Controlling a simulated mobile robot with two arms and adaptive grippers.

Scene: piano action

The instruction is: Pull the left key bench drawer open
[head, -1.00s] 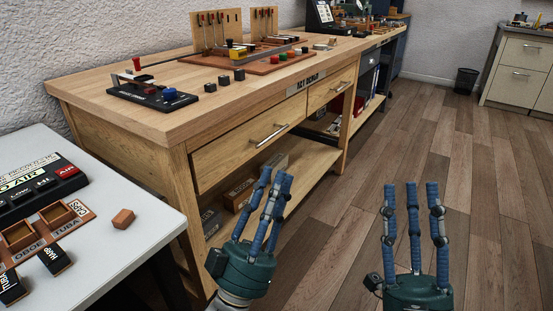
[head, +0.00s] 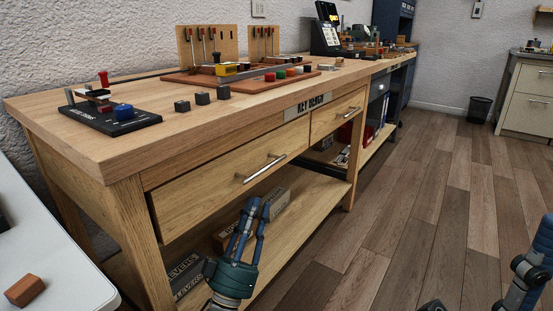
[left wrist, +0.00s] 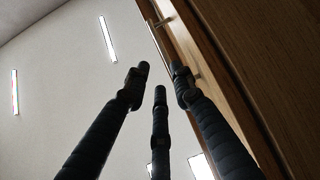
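The key bench (head: 75,112) is a light wooden workbench with a "KEY BENCH" plate. Its wide left drawer (head: 205,185) looks shut, with a metal bar handle (head: 260,168) across its front. My left gripper (head: 254,207) is below and in front of that handle, fingers pointing up, apart from it and empty. In the left wrist view its three fingers (left wrist: 160,78) are spread, with the wooden bench front (left wrist: 235,75) and a metal bar beyond them. My right gripper (head: 535,265) is cut off at the right edge, so its state is unclear.
A smaller right drawer (head: 337,113) has its own handle. Boxes lie on the lower shelf (head: 300,205). A white table (head: 45,265) with a small brown block stands at the near left. The wooden floor (head: 400,215) on the right is clear.

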